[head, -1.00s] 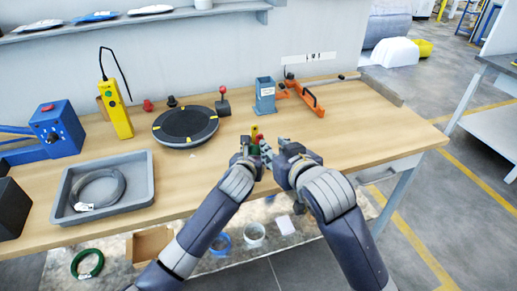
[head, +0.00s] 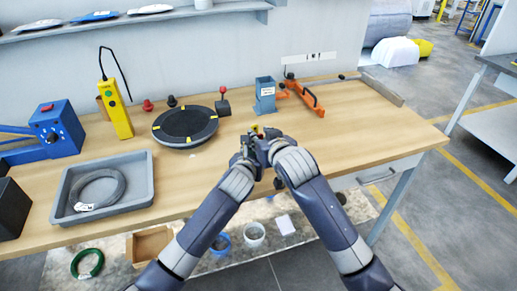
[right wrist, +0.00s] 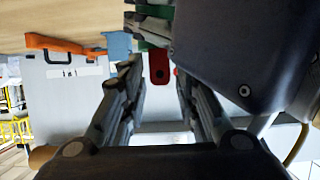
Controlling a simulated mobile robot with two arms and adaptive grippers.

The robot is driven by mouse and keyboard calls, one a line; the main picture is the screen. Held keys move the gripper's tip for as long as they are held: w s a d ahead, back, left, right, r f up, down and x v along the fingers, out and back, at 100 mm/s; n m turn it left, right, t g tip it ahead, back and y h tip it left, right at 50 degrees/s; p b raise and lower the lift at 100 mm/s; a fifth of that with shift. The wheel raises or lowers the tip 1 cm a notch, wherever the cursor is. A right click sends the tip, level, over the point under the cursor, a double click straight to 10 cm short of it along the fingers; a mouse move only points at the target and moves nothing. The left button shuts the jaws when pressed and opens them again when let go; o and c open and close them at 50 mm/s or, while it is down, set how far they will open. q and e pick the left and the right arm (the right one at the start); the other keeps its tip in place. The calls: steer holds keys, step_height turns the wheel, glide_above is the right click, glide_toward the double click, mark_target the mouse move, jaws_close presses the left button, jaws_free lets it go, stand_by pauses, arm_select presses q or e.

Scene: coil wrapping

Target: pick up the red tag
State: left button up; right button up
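The red tag (right wrist: 159,66) shows in the right wrist view as a small upright plate with a dark hole. It lies between the two fingers of my right gripper (right wrist: 157,92), which is open with a gap on both sides. My left gripper (right wrist: 150,18) is just above the tag in that view, beside a green piece (right wrist: 153,44).
A blue-grey holder (head: 265,96) and an orange tool (head: 305,97) stand behind the grippers. A dark round turntable (head: 185,126) and a grey tray (head: 137,189) with a coil (head: 118,186) are to the left. The table's right part (head: 370,125) is clear.

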steer(key=shift+w, duration=0.1)
steer(key=c, duration=0.5)
steer(key=shift+c, duration=0.2)
arm_select(q)
steer(key=o, duration=1.1)
arm_select(e)
step_height(320, 180, up, 18)
arm_select(q)
steer(key=shift+s, duration=0.1)
